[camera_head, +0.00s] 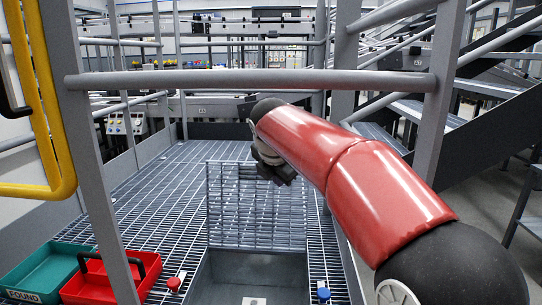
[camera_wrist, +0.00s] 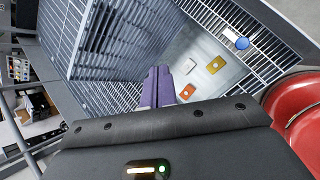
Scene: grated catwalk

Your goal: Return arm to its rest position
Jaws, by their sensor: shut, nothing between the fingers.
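My red arm reaches forward over the grated catwalk (camera_head: 150,195) in the head view, under the grey railing's upper bar (camera_head: 250,80). My gripper (camera_head: 285,176) hangs at its far end, partly hidden behind the arm, in front of the raised grated panel (camera_head: 228,210). In the wrist view my gripper (camera_wrist: 158,88) has its two purple-grey fingers together with nothing between them. The fingers point toward an open metal bin, with its floor seen beyond them.
The open bin (camera_head: 215,280) holds an orange tag (camera_wrist: 187,90) and a yellow tag (camera_wrist: 216,65). A red knob (camera_head: 174,284) and a blue knob (camera_head: 323,294) flank it. A teal tray (camera_head: 35,268) and red tray (camera_head: 142,272) stand left. Railing posts (camera_head: 103,170) and stairs are close.

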